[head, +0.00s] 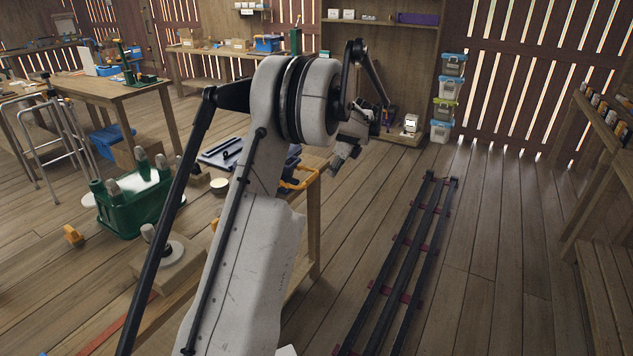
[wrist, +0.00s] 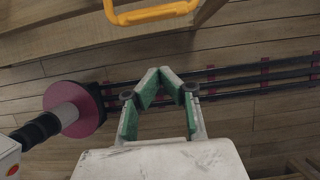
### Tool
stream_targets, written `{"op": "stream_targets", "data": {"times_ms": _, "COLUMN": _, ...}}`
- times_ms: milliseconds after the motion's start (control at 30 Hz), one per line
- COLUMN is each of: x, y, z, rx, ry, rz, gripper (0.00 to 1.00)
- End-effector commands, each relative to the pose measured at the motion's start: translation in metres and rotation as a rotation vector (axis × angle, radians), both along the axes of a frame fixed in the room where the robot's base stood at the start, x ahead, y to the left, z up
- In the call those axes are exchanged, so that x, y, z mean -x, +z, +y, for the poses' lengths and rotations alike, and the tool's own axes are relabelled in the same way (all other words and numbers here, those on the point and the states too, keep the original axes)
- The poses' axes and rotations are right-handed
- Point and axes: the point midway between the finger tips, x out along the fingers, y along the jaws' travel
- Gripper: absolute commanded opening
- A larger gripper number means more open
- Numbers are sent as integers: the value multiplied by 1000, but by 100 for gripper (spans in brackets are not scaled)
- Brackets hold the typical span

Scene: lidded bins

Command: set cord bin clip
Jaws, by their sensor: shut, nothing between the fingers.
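My gripper (wrist: 157,73) is shut and empty in the wrist view, its green-padded fingers meeting at the tips over the floor. An orange handle-like part (wrist: 152,13) shows at the top edge of the wrist view, beside a wooden edge, apart from the fingers. An orange part also shows at the bench edge in the head view (head: 300,182), partly behind my arm. Lidded bins (head: 442,129) stand stacked at the back right in the head view. I cannot tell which bin is the cord bin, and no clip can be made out for certain.
A wooden bench edge (head: 314,225) is close beside my arm. A dark rail (head: 405,260) runs along the floor.

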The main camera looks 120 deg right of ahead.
Motion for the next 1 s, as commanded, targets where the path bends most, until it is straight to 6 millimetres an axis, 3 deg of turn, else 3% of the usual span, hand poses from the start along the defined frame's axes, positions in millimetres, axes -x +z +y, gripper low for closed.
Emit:
{"op": "stream_targets", "data": {"times_ms": 433, "x": -3, "y": -10, "z": -4, "rx": 0, "ry": 3, "rz": 0, "gripper": 0}}
{"op": "stream_targets", "data": {"times_ms": 967, "x": -23, "y": -96, "z": -32, "rx": 0, "ry": 4, "rz": 0, "gripper": 0}}
{"op": "stream_targets", "data": {"times_ms": 1000, "x": -27, "y": -88, "z": -37, "rx": 1, "ry": 4, "rz": 0, "gripper": 0}}
